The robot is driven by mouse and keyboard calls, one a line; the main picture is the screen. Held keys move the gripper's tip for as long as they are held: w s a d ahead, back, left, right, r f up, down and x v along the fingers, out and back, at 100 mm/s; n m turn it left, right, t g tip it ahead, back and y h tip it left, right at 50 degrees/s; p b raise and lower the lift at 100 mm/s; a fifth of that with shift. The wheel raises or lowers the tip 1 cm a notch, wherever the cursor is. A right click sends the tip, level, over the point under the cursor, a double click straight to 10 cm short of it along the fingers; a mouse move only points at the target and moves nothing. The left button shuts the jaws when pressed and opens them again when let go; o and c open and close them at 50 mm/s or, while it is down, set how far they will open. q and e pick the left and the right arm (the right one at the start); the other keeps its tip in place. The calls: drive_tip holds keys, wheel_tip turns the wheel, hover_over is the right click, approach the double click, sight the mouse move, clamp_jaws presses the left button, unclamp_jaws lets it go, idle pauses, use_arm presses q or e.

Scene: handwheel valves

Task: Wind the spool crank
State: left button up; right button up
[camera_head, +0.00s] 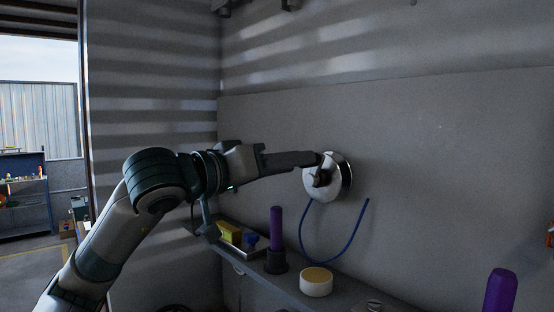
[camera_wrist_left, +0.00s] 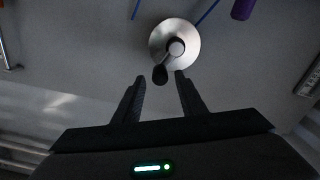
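The spool (camera_head: 342,177) is a round, shiny silver disc on the grey wall in the head view, with a blue cord hanging from it. It also shows in the left wrist view (camera_wrist_left: 186,34), with a short crank arm and a dark crank knob (camera_wrist_left: 160,75). My left gripper (camera_head: 318,160) reaches the spool's front from the left. In the left wrist view my left gripper (camera_wrist_left: 160,79) is open, its two fingers apart on either side of the knob near their tips. I see no finger touching the knob. My right gripper is not in view.
Below the spool a shelf (camera_head: 345,292) holds a purple cylinder (camera_head: 276,228) in a dark base, a round white and tan item (camera_head: 316,282) and a tray with a yellow block (camera_head: 230,233). Another purple cylinder (camera_head: 500,292) stands at lower right. The wall right of the spool is bare.

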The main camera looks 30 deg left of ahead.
use_arm(q)
drive_tip(key=shift+x, duration=1)
drive_tip(key=shift+d, duration=0.1)
drive_tip(key=c, duration=0.8)
drive_tip(key=shift+c, duration=0.2)
